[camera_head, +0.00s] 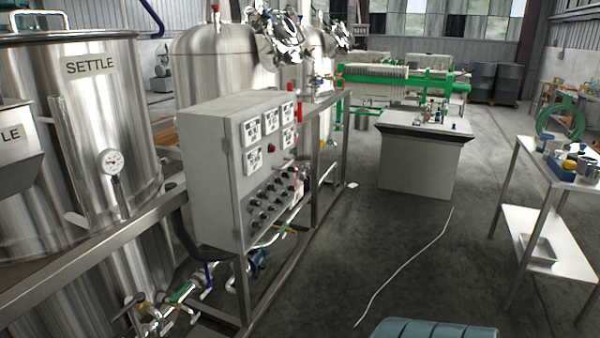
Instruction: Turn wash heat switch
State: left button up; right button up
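A light grey control box (222,170) stands on a metal frame left of the middle of the head view. Its front panel carries several white square dials (252,131), a small red light or button (271,148) and rows of black knobs (265,205) below. The labels are too small to read, so I cannot tell which knob is the wash heat switch or how it is set. Neither of my grippers is in view.
Steel tanks stand at the left, one labelled SETTLE (92,66). Pipes and valves (180,293) run below the frame rail (60,265). A pale line (405,265) crosses the open floor.

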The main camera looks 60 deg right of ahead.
aim_at(256, 224)
jog(key=z, duration=1.7)
